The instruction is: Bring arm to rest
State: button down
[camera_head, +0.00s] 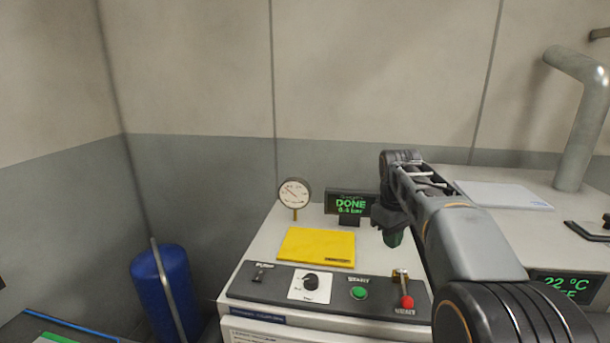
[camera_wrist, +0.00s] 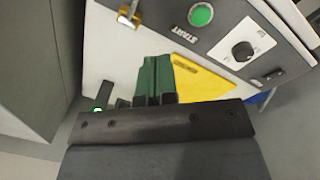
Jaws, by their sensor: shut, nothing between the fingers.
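My arm reaches in from the right in the head view, over the right side of a white machine with a dark control panel (camera_head: 330,299). The panel carries a green start button (camera_head: 358,293), a black knob (camera_head: 310,281), a red-tipped lever (camera_head: 406,301) and a small switch (camera_head: 261,272).
A display (camera_head: 350,204) reading "DONE" and a round gauge (camera_head: 295,193) stand behind a yellow plate (camera_head: 316,246). A blue cylinder (camera_head: 165,290) stands left of the machine. A thick pipe (camera_head: 582,120) rises at the right. The space above the machine's left side is clear.

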jog(key=s+a+f+m+t, duration=0.2)
jog(key=s+f, duration=0.3)
jog(key=s, duration=0.5)
jog(key=s+a+f+m+t, duration=0.2)
jog(key=s+f, duration=0.3)
jog(key=s, duration=0.5)
jog(key=shift+s+a+m+y, duration=0.25)
jog(key=shift+a+m+y, duration=0.15)
jog(key=shift+m, duration=0.3)
